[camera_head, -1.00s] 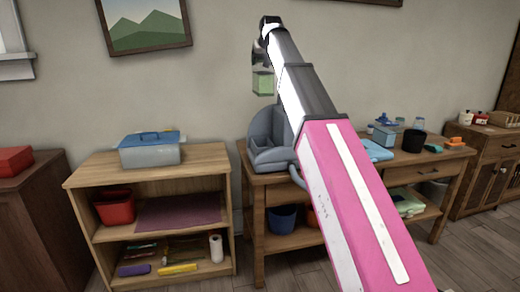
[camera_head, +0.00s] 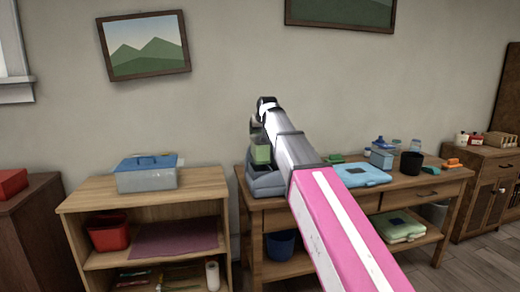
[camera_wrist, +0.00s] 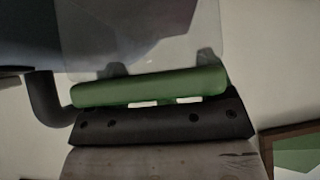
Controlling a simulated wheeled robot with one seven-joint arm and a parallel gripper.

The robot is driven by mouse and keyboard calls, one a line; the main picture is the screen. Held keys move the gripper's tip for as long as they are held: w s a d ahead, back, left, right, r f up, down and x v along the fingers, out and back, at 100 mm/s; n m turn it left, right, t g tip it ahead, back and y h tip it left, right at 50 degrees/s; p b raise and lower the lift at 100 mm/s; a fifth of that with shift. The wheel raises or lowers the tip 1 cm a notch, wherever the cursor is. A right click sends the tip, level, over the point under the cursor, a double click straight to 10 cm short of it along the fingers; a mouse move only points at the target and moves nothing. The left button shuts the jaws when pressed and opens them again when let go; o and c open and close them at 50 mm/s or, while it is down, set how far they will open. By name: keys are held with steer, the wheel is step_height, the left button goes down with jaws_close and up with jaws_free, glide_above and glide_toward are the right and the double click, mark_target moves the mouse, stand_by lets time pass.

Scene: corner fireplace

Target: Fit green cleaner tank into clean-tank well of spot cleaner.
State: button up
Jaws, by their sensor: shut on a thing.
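The green cleaner tank (camera_head: 261,153) hangs upright from my gripper (camera_head: 258,136), low at the blue-grey spot cleaner (camera_head: 266,184) on the left end of the wooden bench. In the head view its lower edge overlaps the cleaner's top; I cannot tell whether they touch or whether it is in the well. My arm hides the cleaner's right side. In the wrist view the tank's green top bar (camera_wrist: 150,88) lies across my gripper's dark end, with a translucent wall beyond it. A blue-grey body, likely the cleaner, fills the upper left (camera_wrist: 28,45). The well itself is hidden.
The bench holds a blue folded item (camera_head: 355,174), a clear blue tub (camera_head: 381,158) and a black cup (camera_head: 411,163) to the right. A low shelf (camera_head: 90,202) with a lidded box (camera_head: 147,175) stands left, across a gap. A dark curved tube (camera_wrist: 45,100) passes close by.

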mark_target(260, 148)
steer(key=shift+f, duration=4.2)
steer(key=o, duration=1.6)
steer(key=shift+f, duration=0.15)
steer(key=shift+o, duration=0.2)
steer(key=v, duration=1.2)
steer(key=shift+s, duration=0.1)
